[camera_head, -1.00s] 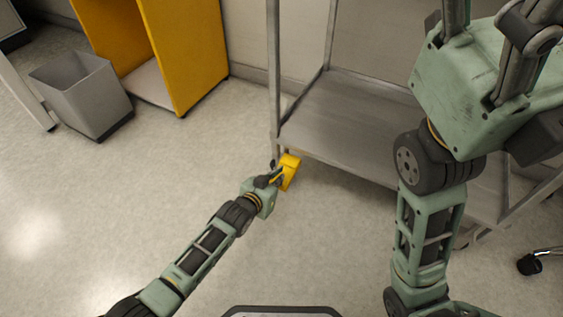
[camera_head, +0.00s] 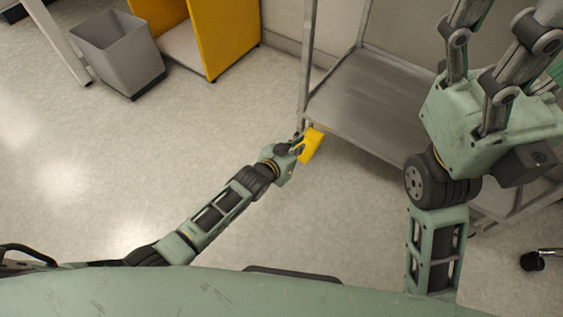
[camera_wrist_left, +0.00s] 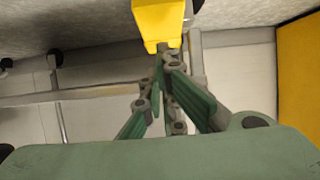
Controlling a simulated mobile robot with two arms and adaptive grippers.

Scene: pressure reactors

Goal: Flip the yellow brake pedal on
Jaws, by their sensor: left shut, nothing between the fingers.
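The yellow brake pedal (camera_head: 311,146) is at the lower front corner of the grey metal cart (camera_head: 345,112), near the floor. My left gripper (camera_head: 298,146) is right beside the pedal, on its left side, with its fingers shut and nothing held. In the left wrist view the pedal (camera_wrist_left: 159,20) fills the top middle, just beyond the fingertips (camera_wrist_left: 160,62). They look very close to it; I cannot tell whether they touch. My right gripper (camera_head: 490,85) is high at the right, close to the head camera, its fingertips cut off by the frame.
A grey waste bin (camera_head: 118,55) and a yellow cabinet (camera_head: 230,35) stand at the upper left. A caster (camera_head: 532,261) shows at the lower right. The floor (camera_head: 130,165) left of the cart is clear.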

